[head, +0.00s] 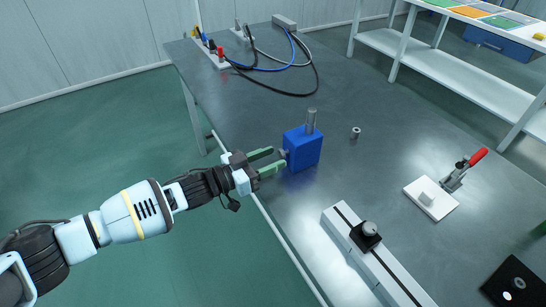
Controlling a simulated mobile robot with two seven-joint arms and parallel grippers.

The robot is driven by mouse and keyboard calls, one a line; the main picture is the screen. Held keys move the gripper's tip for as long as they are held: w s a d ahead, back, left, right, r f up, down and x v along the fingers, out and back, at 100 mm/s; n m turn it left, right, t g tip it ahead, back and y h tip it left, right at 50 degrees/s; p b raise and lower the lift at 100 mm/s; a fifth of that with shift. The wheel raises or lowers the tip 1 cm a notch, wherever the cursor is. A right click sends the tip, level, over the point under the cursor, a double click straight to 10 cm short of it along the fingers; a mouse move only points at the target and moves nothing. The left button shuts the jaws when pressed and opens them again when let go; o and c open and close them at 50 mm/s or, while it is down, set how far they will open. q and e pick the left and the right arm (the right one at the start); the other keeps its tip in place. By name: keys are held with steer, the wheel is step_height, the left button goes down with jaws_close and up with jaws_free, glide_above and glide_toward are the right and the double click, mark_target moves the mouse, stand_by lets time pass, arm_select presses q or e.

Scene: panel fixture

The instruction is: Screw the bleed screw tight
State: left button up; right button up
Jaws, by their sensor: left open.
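A blue block (302,150) stands on the grey table near its front left edge, with a grey cylindrical post (311,121) upright on top. A small grey stub, which looks like the bleed screw (286,154), shows at the block's left side; its thread and seating are too small to make out. My left gripper (276,159) is open at that side, its two green-padded fingers pointing at the block, with the stub close to the fingertips. I cannot tell whether the fingers touch it. My right gripper is not in view.
A small metal cylinder (356,132) stands right of the block. Cables and a connector strip (210,52) are at the back. The table's middle (370,100) is clear.

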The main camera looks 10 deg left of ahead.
arm_select(q)
steer(key=v, duration=0.6)
steer(key=shift+s+a, duration=0.2)
